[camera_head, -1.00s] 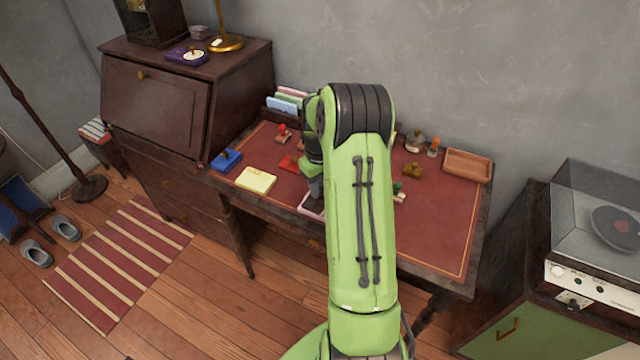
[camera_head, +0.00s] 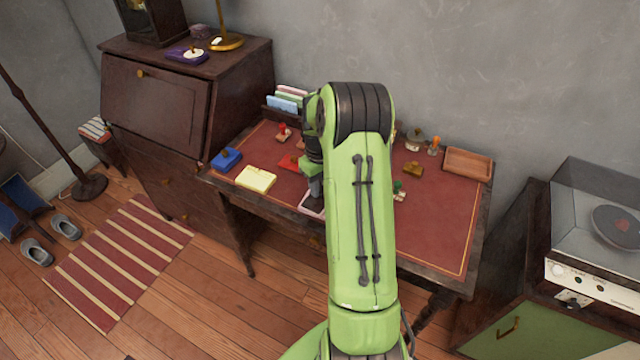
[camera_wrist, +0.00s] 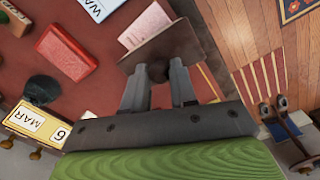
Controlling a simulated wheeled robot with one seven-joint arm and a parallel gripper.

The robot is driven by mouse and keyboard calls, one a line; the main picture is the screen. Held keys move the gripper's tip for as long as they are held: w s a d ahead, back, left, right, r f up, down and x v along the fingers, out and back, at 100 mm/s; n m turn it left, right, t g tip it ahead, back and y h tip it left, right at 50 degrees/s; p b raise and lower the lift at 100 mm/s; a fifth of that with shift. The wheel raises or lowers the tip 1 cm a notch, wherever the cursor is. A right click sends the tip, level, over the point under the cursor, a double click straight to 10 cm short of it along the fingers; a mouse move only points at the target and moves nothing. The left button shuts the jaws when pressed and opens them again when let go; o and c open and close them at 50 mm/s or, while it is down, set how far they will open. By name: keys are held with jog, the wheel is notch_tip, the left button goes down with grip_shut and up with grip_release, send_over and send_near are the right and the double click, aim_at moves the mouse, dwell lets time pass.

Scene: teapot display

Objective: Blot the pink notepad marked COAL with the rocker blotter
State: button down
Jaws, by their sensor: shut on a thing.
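My gripper (camera_wrist: 158,88) is shut on the knob of the rocker blotter (camera_wrist: 183,45), whose dark brown body shows beyond the fingertips in the wrist view. A pale pink notepad (camera_wrist: 143,25) lies partly under the blotter there. Its small lettering is too blurred to read. I cannot tell whether the blotter touches the paper. In the head view the pink notepad (camera_head: 313,206) lies near the desk's front edge, mostly hidden by my arm.
A yellow notepad (camera_head: 256,179), a blue pad (camera_head: 226,160) and a red pad (camera_head: 290,162) lie to the left on the desk (camera_head: 440,230). Several stamps and a wooden tray (camera_head: 467,164) stand at the back right. The desk's front right is clear.

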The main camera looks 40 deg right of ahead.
jog(key=shift+f, duration=0.2)
jog(key=shift+w+d+r+g+y+p, duration=0.1)
jog(key=shift+d+y+p, duration=0.25)
jog(key=shift+p, duration=0.5)
jog(key=shift+w+d+f+g+y+p, duration=0.15)
jog(key=shift+y+p, duration=0.3)
jog(key=shift+p, duration=0.4)
jog(key=shift+d+r+g+y+p, duration=0.15)
jog(key=shift+d+y+p, duration=0.2)
jog(key=shift+p, duration=0.5)
jog(key=shift+s+a+f+t+h+b, duration=0.2)
jog(key=shift+a+h+b, duration=0.45)
jog(key=shift+b, duration=0.55)
jog(key=shift+s+a+f+t+h+b, duration=0.15)
jog(key=shift+a+h+b, duration=0.25)
jog(key=shift+h+b, duration=0.55)
jog(key=shift+s+a+r+t+h+b, duration=0.1)
jog(key=shift+a+r+t+h+b, duration=0.2)
jog(key=shift+b, duration=0.7)
jog(key=shift+s+a+f+t+h+b, duration=0.1)
jog(key=shift+a+h+b, duration=0.3)
jog(key=shift+b, duration=0.55)
jog(key=shift+w+d+r+y+p, duration=0.15)
jog(key=shift+d+y+p, duration=0.15)
jog(key=shift+p, duration=0.4)
jog(key=shift+w+d+g+y+p, duration=0.15)
jog(key=shift+d+g+y+p, duration=0.4)
jog(key=shift+p, duration=1.25)
